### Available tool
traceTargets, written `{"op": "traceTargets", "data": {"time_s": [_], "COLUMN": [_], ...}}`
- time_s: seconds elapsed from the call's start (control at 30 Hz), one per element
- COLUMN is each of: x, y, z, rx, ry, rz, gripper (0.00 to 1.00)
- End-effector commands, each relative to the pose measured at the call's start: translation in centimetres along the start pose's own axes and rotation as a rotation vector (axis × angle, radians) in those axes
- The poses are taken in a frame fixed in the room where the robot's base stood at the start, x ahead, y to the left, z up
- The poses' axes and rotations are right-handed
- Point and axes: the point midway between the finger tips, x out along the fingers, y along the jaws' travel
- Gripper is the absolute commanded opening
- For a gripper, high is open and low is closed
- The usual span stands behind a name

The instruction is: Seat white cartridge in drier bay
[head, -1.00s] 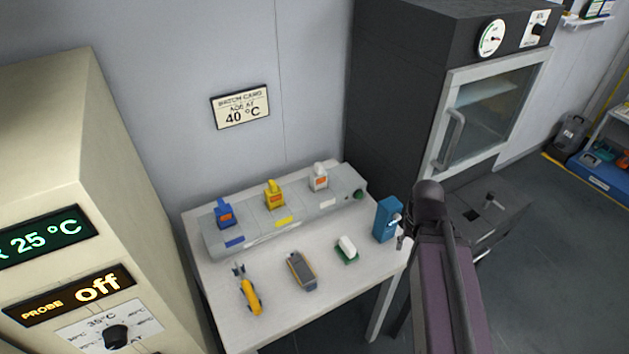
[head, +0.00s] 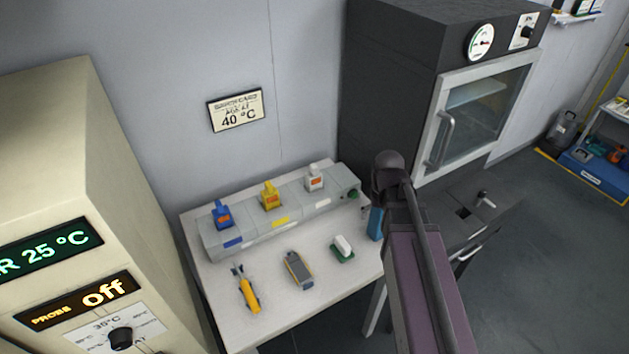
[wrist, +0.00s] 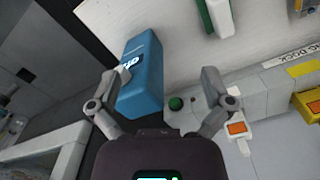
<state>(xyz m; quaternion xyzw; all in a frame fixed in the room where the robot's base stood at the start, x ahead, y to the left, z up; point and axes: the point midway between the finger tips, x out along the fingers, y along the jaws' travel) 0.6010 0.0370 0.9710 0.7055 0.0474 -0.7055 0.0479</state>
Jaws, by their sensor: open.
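The white cartridge (head: 314,178), with an orange label, stands upright at the right end of the grey dock (head: 230,248). It also shows in the wrist view (wrist: 240,130), right of my right finger. The dock has blue, yellow and pale labels on its front. My gripper (wrist: 159,76) is open and empty, and its fingers appear either side of a blue box (wrist: 146,85) with white lettering. I cannot tell how far apart they are in depth. In the head view my arm hides my gripper and part of the blue box (head: 375,224). I cannot tell which part is the drier bay.
A blue cartridge (head: 223,215) and a yellow cartridge (head: 271,197) stand on the dock. A yellow tool (head: 247,291), a grey-yellow device (head: 298,269) and a green-white block (head: 342,247) lie on the table. A dark cabinet (head: 395,100) with a glass door stands right.

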Motion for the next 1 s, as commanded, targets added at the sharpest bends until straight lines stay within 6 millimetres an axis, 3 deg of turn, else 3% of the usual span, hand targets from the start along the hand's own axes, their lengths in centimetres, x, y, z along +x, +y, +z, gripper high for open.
{"op": "traceTargets", "data": {"time_s": [0.03, 0.2, 0.4, 0.5, 0.7, 1.0], "x": [-1.8, -5.1, -8.6, -9.8, -10.8, -10.8], "y": [-1.1, -5.2, -10.9, -13.3, -16.1, -16.4], "z": [-2.9, -9.8, -17.0, -19.4, -21.8, -21.9], "rx": [-0.040, -0.174, -0.329, -0.388, -0.455, -0.464], "ry": [0.000, 0.000, 0.000, 0.000, 0.000, 0.001], "rz": [0.000, 0.000, -0.001, -0.001, -0.001, -0.001], "gripper": [1.00, 1.00, 1.00, 1.00, 1.00, 1.00]}}
